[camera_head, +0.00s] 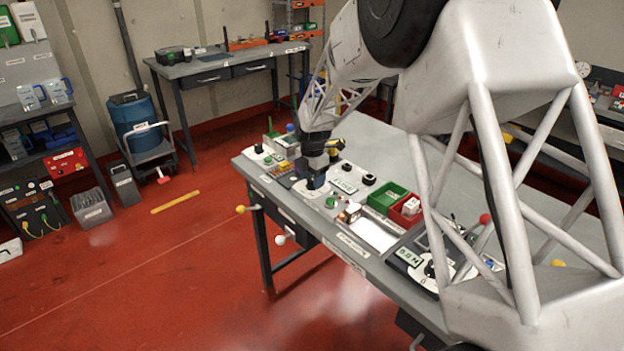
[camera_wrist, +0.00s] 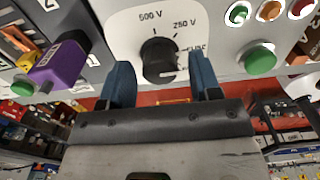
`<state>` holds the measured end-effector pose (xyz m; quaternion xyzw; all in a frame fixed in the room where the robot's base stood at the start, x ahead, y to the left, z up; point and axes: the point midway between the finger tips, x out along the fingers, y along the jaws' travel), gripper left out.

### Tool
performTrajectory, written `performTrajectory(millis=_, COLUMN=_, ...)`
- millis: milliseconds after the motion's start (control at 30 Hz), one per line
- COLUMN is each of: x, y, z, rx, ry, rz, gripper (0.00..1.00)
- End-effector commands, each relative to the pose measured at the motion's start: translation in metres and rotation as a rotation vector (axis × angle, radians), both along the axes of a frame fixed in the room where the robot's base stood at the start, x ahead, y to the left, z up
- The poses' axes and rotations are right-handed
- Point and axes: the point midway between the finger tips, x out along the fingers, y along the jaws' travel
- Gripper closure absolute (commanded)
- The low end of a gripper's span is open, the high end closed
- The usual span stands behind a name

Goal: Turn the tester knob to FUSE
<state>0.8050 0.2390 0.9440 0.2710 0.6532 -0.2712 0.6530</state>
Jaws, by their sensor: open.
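The tester knob (camera_wrist: 159,54) is round and black on a white dial plate (camera_wrist: 122,24) in the wrist view. The dial shows 500 V at upper left, 250 V at upper right and a partly covered FUSE mark at right. I cannot tell which mark the knob points to. My gripper (camera_wrist: 160,66) is open, with one blue finger on each side of the knob and visible gaps between. In the head view my gripper (camera_head: 316,183) is low over the bench's panels and hides the knob.
In the wrist view a purple block (camera_wrist: 60,66) stands left of the dial, and a green button (camera_wrist: 260,61) is to the right. On the bench (camera_head: 262,190), a green bin (camera_head: 387,197) and a red bin (camera_head: 404,212) stand right of my gripper.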

Motion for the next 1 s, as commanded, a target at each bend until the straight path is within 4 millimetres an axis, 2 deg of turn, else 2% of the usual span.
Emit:
performTrajectory(millis=500, x=0.0, y=0.0, z=0.028, rx=0.001, ry=-0.001, rz=0.0, gripper=0.43)
performTrajectory(millis=1000, x=0.0, y=0.0, z=0.031, rx=0.001, ry=-0.001, rz=0.0, gripper=0.43)
